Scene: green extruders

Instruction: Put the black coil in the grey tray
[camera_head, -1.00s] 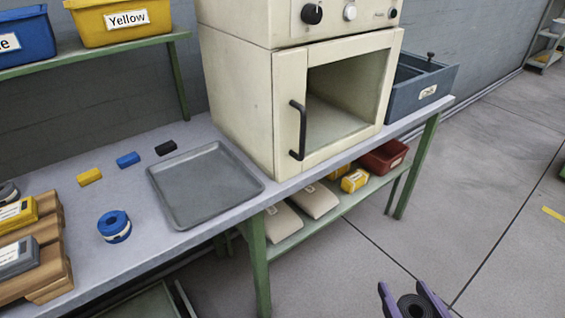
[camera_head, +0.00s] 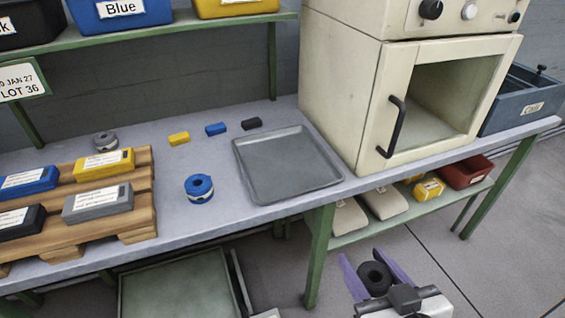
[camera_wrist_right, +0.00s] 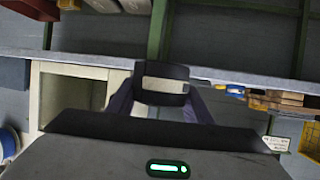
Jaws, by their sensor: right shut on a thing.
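The black coil (camera_head: 376,277) is held between the purple fingers of my right gripper (camera_head: 377,272), in front of the bench and below its top at the lower right of the head view. In the right wrist view the coil (camera_wrist_right: 163,83) shows a pale label band between the fingers. The grey tray (camera_head: 287,166) lies empty on the bench, left of the cream oven, up and to the left of my right gripper. My left gripper is not in view.
A blue coil (camera_head: 199,188) stands left of the tray, and a grey coil (camera_head: 106,141) farther back. Yellow (camera_head: 179,139), blue (camera_head: 215,129) and black (camera_head: 251,124) blocks lie behind. A wooden rack (camera_head: 146,196) stands at left. The cream oven (camera_head: 372,110) stands right of the tray.

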